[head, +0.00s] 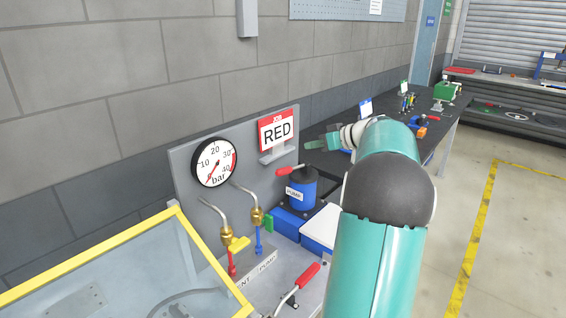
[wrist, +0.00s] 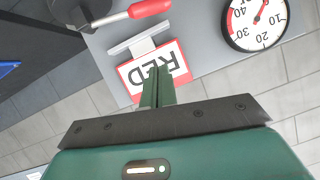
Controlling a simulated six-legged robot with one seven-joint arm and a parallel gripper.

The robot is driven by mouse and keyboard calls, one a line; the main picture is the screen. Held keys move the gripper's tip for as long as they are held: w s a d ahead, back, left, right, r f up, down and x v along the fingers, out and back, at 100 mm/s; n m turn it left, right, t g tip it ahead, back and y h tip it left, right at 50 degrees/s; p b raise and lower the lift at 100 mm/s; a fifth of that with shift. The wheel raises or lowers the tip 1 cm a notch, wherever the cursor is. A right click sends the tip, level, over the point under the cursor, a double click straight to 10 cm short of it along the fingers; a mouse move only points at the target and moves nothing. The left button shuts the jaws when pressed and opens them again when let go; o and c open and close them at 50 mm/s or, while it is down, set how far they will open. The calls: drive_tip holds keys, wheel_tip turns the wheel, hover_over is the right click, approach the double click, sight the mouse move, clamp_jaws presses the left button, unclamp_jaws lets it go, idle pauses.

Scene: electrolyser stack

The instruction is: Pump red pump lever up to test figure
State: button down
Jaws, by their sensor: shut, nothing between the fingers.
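A blue pump (head: 301,193) labelled PUMP stands by the panel. Its red-handled lever (head: 290,170) sits on top, pointing left; the red handle also shows at the top of the wrist view (wrist: 150,8).
The RED job sign (head: 278,133) stands on the grey panel. Bent pipes with brass fittings (head: 257,216) and a yellow handle (head: 238,244) stand left of the pump. A yellow-framed clear guard (head: 100,265) is at front left. A dark bench (head: 335,150) lies behind.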

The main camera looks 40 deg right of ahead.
hover_over(288, 168)
wheel_tip(288, 168, down, 4)
drive_tip(key=shift+a+f, duration=0.1)
drive_tip(key=shift+a, duration=0.05)
drive_tip(key=f, duration=0.1)
drive_tip(key=s+f, duration=0.1)
drive_tip(key=f, duration=0.1)
drive_tip(key=shift+s+a+f, duration=0.2)
drive_tip(key=shift+a+f, duration=0.1)
drive_tip(key=shift+f, duration=0.05)
drive_tip(key=shift+f, duration=0.1)
